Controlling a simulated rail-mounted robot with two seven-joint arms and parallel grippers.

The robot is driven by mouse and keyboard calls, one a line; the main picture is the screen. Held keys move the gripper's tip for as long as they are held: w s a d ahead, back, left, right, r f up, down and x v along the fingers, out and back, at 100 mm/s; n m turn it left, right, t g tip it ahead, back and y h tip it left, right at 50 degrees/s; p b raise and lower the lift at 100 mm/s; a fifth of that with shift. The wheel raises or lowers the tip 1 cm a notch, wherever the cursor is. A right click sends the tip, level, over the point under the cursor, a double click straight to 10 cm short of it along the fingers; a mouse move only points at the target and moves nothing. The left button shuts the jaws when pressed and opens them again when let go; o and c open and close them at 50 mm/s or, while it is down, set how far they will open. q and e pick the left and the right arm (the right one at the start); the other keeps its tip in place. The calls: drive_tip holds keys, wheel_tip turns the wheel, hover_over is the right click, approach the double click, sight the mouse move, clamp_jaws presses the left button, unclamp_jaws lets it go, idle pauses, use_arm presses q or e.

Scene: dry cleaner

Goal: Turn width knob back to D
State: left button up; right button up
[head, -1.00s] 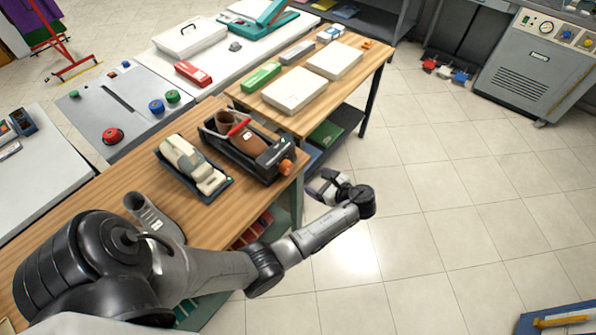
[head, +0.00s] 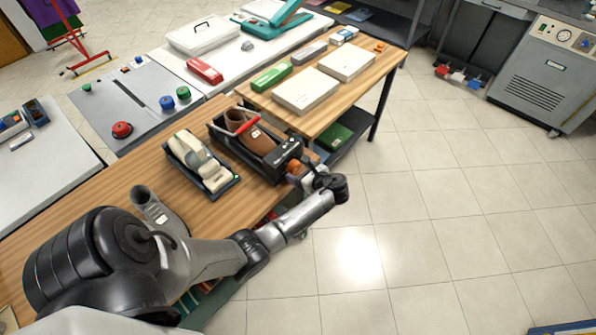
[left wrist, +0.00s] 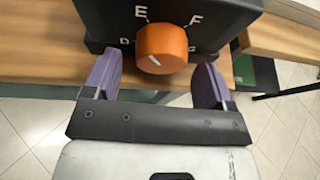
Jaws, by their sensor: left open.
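The orange width knob (left wrist: 165,46) is on the end of a black shoe stretcher (left wrist: 90,22), with white letters D, E, F and G around it. A short white mark shows low on the knob's face; I cannot tell for sure which letter it points at. In the head view the knob (head: 294,168) sits at the near end of the stretcher (head: 240,150), which holds a brown shoe (head: 258,139). My left gripper (left wrist: 155,80) is open, its purple fingers on either side of the knob and slightly short of it, with gaps on both sides. My right gripper is not in view.
White boxes (head: 305,90) sit farther back. The floor to the right is clear.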

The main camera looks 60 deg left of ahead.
use_arm(q)
drive_tip(key=shift+s+a+f, duration=0.2)
drive_tip(key=shift+a+f, duration=0.05)
drive_tip(key=shift+a, duration=0.35)
drive_tip(key=shift+c, duration=0.4)
drive_tip(key=c, duration=0.8)
